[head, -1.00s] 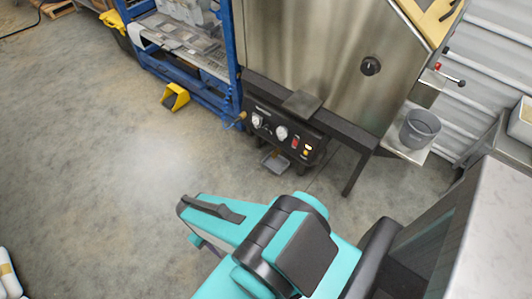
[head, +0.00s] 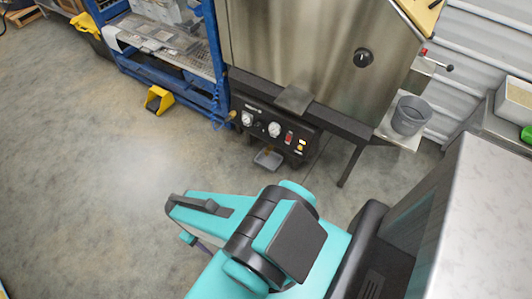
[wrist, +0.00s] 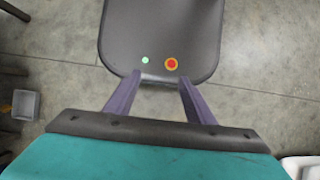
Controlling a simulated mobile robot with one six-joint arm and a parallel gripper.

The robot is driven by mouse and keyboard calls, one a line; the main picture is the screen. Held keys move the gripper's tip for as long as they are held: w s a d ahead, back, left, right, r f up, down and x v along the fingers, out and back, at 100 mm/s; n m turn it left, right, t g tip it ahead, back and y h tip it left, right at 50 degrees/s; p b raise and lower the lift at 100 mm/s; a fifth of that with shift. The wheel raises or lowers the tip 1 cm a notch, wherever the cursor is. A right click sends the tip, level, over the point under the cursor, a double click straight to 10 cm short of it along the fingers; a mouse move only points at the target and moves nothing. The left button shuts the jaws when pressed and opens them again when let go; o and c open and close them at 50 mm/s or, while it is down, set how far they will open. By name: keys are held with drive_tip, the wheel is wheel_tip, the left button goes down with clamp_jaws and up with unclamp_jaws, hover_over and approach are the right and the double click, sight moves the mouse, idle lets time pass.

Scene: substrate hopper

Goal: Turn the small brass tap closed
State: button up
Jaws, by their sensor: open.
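The small brass tap (head: 233,115) is at the left end of the black control panel (head: 262,128), under the steel hopper (head: 300,50). It is small in the head view, and I cannot tell its handle angle. My gripper (wrist: 157,79) is open and empty in the wrist view, its two purple fingers apart. It points down over the floor area, well away from the tap. In the head view my arm hides most of the gripper. The tap does not show in the wrist view.
A blue rack (head: 212,60) stands left of the panel, with a yellow pedal (head: 158,100) on the floor. A grey tray (head: 268,159) lies below the panel. A grey bucket (head: 410,115) sits on a shelf at right. The floor at left is open.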

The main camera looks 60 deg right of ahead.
drive_tip(key=w+d+f+m+t+y+b, duration=0.1)
drive_tip(key=w+d+f+t+y+b, duration=0.15)
drive_tip(key=w+f+t+b, duration=0.9)
drive_tip(key=w+d+f+m+t+h+b, duration=0.1)
drive_tip(key=w+d+f+m+h+b, duration=0.1)
drive_tip(key=w+d+f+b, duration=0.7)
drive_tip(key=w+d+f+m+t+h+b, duration=0.1)
drive_tip(key=w+d+f+h+b, duration=0.15)
drive_tip(key=w+d+f, duration=0.75)
drive_tip(key=w+d+f+m+h+b, duration=0.2)
drive_tip(key=d+h+b, duration=0.25)
drive_tip(key=d, duration=0.45)
drive_tip(key=w+d+f+m+h+b, duration=0.1)
drive_tip(key=w+d+m+h+b, duration=0.1)
drive_tip(key=d+h+b, duration=0.35)
drive_tip(key=s+d+f+m+g+h+b, duration=0.3)
drive_tip(key=s+d, duration=0.4)
drive_tip(key=d, duration=0.3)
drive_tip(key=s+d+f+m+g+h+b, duration=0.3)
drive_tip(key=s+d+m+g+b, duration=0.1)
drive_tip(key=s+d+b, duration=0.4)
drive_tip(key=shift+s+d+f+g, duration=0.15)
drive_tip(key=shift+s+d+g, duration=0.1)
drive_tip(key=shift+d+g, duration=0.6)
